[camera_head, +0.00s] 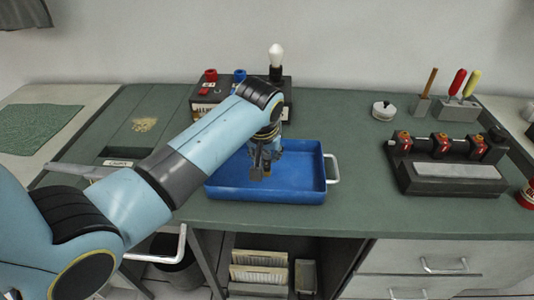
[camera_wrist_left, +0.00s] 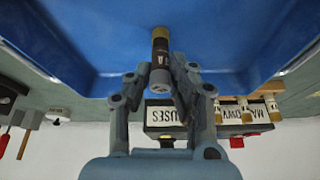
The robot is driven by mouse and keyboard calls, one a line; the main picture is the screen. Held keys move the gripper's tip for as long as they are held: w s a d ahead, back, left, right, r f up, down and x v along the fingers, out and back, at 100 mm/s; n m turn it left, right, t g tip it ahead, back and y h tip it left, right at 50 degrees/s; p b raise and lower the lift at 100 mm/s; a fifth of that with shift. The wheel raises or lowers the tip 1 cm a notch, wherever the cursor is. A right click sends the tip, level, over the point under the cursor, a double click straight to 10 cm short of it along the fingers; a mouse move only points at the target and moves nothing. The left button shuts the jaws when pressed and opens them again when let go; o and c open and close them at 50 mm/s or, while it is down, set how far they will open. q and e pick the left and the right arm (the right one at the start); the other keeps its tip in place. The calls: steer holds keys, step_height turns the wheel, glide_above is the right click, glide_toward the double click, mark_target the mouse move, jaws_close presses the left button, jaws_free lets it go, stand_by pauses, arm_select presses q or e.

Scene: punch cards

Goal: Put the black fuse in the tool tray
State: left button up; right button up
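The black fuse (camera_wrist_left: 160,60), a small cylinder with a brass end and a paler end, is between the fingers of my left gripper (camera_wrist_left: 160,78) in the left wrist view. The fingers look closed on its sides. In the head view my left gripper (camera_head: 264,168) points down over the blue tool tray (camera_head: 306,184), and a small brass-coloured end of the fuse (camera_head: 267,174) shows at the fingertips. The tray's blue floor (camera_wrist_left: 225,35) fills much of the left wrist view. The gap between fuse and tray floor is hard to judge. My right gripper is out of sight.
Behind the tray is a dark box (camera_head: 208,98) with red and blue terminals and a bulb (camera_head: 276,54). A tool block (camera_head: 458,109) and a round white item (camera_head: 383,110) stand farther back. Bench between tray and rack is clear.

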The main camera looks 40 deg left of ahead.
arm_select(q)
steer(key=o, duration=0.4)
steer(key=shift+o, duration=0.4)
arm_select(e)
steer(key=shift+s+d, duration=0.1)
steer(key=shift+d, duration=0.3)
arm_select(q)
steer(key=shift+r, duration=0.2)
steer(key=v, duration=1.1)
steer(key=shift+s+r, duration=0.2)
steer(key=shift+r, duration=0.15)
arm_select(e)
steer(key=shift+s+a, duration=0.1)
arm_select(q)
steer(key=shift+d, duration=0.1)
